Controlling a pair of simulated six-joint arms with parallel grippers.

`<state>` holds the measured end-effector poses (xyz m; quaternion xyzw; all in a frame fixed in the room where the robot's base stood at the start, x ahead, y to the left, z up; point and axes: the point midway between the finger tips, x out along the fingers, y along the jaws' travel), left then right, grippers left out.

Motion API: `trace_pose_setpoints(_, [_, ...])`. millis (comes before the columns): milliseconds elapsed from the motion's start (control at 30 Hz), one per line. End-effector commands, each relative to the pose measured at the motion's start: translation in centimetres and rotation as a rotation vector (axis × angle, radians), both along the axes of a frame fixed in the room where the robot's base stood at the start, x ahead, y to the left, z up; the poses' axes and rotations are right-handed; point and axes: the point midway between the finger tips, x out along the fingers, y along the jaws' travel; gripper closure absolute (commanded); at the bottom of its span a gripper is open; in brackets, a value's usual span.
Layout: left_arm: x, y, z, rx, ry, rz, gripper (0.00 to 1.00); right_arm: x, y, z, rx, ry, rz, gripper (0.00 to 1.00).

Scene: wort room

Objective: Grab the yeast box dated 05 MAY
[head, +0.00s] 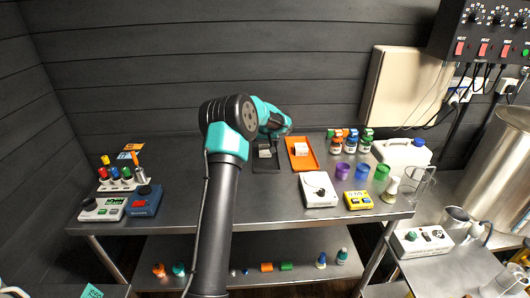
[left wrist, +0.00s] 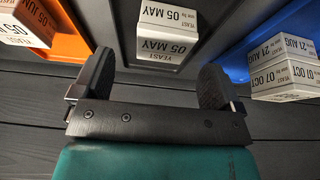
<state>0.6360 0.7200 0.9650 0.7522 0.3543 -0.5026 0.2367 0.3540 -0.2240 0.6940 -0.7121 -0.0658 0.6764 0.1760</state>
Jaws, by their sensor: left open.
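The white yeast box marked 05 MAY (left wrist: 168,32) lies in a dark grey tray (left wrist: 127,20) in the left wrist view, its label upside down. In the head view a small pale box (head: 265,153) sits in the black tray (head: 268,167), too small to read. My left gripper (left wrist: 156,75) is open and empty. Its two fingers are apart, pointing toward the box, one on each side of its line, and the box's near end is close to the fingertips. In the head view the left gripper (head: 279,128) is above the back of the bench. My right gripper is not in view.
An orange tray (head: 311,165) with pale boxes is beside the dark tray. A blue tray (left wrist: 240,64) holds boxes marked 21 AUG and 07 OCT (left wrist: 285,80).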

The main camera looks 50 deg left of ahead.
Motion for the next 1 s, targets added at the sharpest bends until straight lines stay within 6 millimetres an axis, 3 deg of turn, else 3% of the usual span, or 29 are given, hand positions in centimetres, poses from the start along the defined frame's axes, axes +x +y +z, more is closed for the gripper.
trace_pose_setpoints(500, [1.0, 1.8, -4.7, 0.0, 0.0, 0.0, 0.08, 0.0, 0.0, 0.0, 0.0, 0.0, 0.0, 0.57])
trace_pose_setpoints(1000, [1.0, 1.8, -4.8, 0.0, 0.0, 0.0, 0.08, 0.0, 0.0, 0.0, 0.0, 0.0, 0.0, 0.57])
